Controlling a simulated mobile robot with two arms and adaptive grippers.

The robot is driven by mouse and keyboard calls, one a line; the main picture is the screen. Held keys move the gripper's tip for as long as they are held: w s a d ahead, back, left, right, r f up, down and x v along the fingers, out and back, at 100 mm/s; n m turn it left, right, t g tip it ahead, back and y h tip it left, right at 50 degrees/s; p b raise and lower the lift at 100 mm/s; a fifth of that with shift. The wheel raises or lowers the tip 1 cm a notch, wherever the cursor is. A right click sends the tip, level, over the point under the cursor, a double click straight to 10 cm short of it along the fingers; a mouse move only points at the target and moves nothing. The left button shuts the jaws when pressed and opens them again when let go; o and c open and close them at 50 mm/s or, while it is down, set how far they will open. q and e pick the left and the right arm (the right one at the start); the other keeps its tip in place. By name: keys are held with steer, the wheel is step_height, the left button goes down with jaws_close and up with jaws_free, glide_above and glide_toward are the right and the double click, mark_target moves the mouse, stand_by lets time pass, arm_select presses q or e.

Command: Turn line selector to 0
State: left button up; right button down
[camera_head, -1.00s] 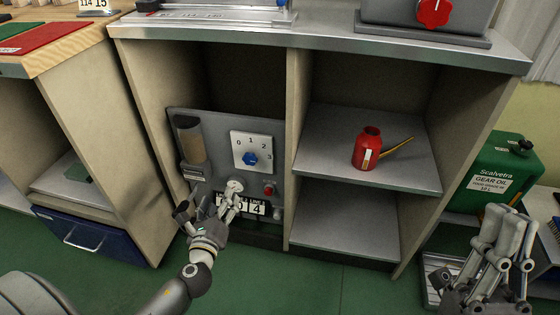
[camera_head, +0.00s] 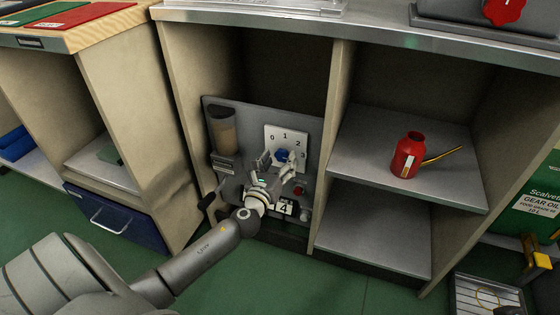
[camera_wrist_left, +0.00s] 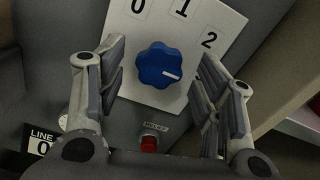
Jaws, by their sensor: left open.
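The line selector is a blue lobed knob (camera_head: 283,155) on a white plate (camera_head: 272,134) marked 0, 1, 2, 3. In the left wrist view the knob (camera_wrist_left: 160,66) shows a white pointer mark aimed to the right, below the 2 and away from the 0; the 3 is hidden there. In the head view the 3 shows right of the knob. My left gripper (camera_head: 281,166) is open in front of the plate, its fingers either side of the knob with visible gaps, not touching it. My right gripper is not in view.
The grey panel (camera_head: 223,186) sits inside a cabinet bay. A red button (camera_wrist_left: 148,143) and a LINE number display (camera_wrist_left: 41,147) are below the knob. A clear cup (camera_head: 221,130) is to the left. A red oil can (camera_head: 407,155) stands on the shelf to the right.

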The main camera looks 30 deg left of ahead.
arm_select(q)
steer(key=shift+w+a, duration=0.1)
steer(key=shift+w, duration=0.4)
steer(key=c, duration=1)
